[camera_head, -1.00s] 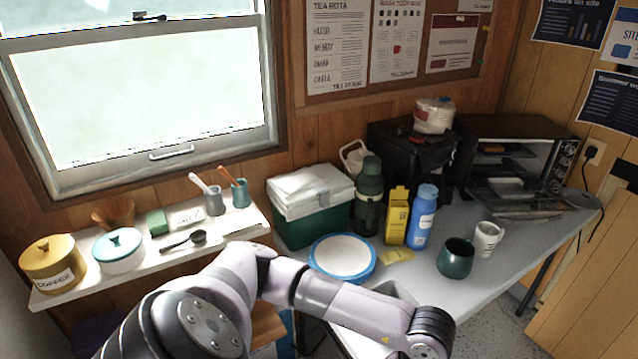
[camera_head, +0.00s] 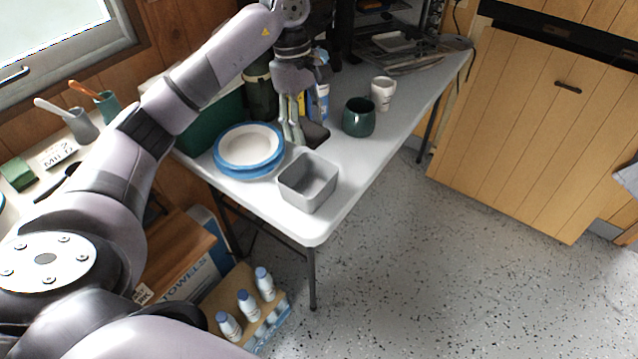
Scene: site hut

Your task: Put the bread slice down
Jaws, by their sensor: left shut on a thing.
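My left gripper (camera_head: 291,132) points down over the table, just behind the grey tub and right of the plates. Its fingers are shut on a dark, flat, squarish piece, which I take to be the bread slice (camera_head: 316,135). The slice shows at the right side of the fingers and is partly hidden by them. It is low, near the tabletop; I cannot tell whether it touches the table (camera_head: 362,170). My right gripper is not in view.
A grey open tub (camera_head: 309,184) stands near the table's front corner, looking empty. Blue-rimmed plates (camera_head: 249,149) are left of it. A dark green mug (camera_head: 359,118) and a white mug (camera_head: 383,93) stand to the right. Bare table lies between tub and mugs.

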